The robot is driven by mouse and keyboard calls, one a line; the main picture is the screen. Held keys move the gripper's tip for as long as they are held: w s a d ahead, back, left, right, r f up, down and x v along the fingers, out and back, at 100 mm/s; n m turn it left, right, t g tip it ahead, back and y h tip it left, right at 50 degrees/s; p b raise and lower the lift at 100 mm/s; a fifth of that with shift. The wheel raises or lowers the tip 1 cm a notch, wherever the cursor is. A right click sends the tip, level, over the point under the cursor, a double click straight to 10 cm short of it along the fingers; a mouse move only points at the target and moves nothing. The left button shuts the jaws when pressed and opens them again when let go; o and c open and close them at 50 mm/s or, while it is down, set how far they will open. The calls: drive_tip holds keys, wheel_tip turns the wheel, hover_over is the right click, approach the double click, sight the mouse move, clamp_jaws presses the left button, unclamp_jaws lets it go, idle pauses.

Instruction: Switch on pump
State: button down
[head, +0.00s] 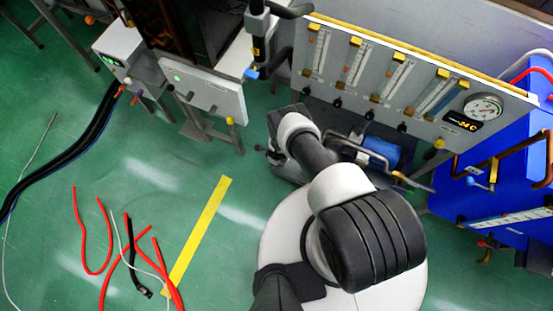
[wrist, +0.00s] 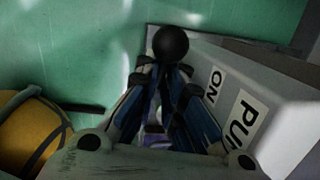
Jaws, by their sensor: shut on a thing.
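In the wrist view, a pale grey box (wrist: 285,130) carries white labels reading "ON" and "PU…", the rest of the second label cut off. A black ball knob (wrist: 171,43) shows just beyond my fingertips, beside the box near the "ON" label. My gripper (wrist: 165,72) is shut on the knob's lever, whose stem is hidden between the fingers. In the head view my arm reaches down beside the flowmeter panel, and the fingers and knob cannot be made out there.
The grey flowmeter panel (head: 425,85) with a round gauge (head: 483,107) stands above a blue cylinder (head: 382,150). A blue unit (head: 475,195) is at right. Red hoses (head: 78,235) lie on the green floor, left of a yellow strip (head: 200,230). A yellow rounded thing (wrist: 30,140) is beside my gripper.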

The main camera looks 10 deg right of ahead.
drive_tip(key=shift+s, duration=0.1)
drive_tip(key=c, duration=2)
unclamp_jaws()
drive_tip(key=v, duration=1.2)
